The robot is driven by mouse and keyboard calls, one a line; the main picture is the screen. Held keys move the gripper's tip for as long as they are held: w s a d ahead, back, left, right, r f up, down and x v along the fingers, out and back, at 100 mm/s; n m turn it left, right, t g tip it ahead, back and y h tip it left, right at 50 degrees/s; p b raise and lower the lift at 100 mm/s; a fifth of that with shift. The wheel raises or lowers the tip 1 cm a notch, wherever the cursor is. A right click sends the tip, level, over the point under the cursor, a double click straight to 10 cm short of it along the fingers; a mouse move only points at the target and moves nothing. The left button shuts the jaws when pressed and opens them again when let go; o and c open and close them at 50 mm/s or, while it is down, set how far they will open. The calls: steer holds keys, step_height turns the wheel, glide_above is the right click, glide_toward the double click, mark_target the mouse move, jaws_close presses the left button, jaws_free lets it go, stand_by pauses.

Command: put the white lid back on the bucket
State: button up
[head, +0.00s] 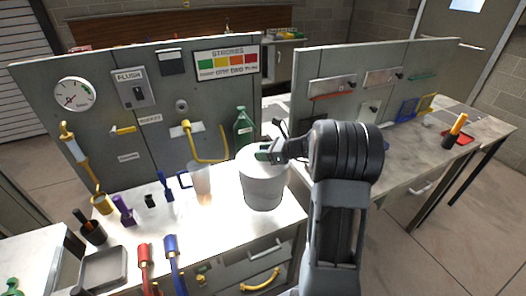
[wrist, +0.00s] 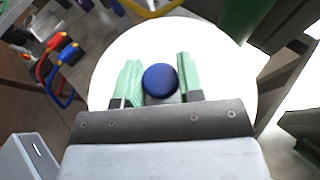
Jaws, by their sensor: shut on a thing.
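The white bucket (head: 263,190) stands on the workbench, just left of my arm in the head view. The white lid (wrist: 120,55) fills the middle of the wrist view as a round disc with a blue knob (wrist: 160,79) at its centre. My gripper (wrist: 161,82) is shut on this knob, one green fingertip on each side. In the head view my gripper (head: 268,153) is over the top of the bucket, with the lid at or just above its rim. I cannot tell whether the lid is seated. The bucket is hidden beneath the lid in the wrist view.
A green bottle (head: 243,127) stands close behind the bucket and a translucent mug (head: 201,184) to its left. A grey panel (head: 150,110) rises behind. Some bench is bare around the bucket.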

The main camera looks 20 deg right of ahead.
steer(key=shift+f, duration=0.15)
steer(key=o, duration=1.1)
steer(key=shift+c, duration=0.2)
steer(key=v, duration=1.4)
steer(key=shift+b, duration=0.3)
steer(key=shift+f, duration=0.15)
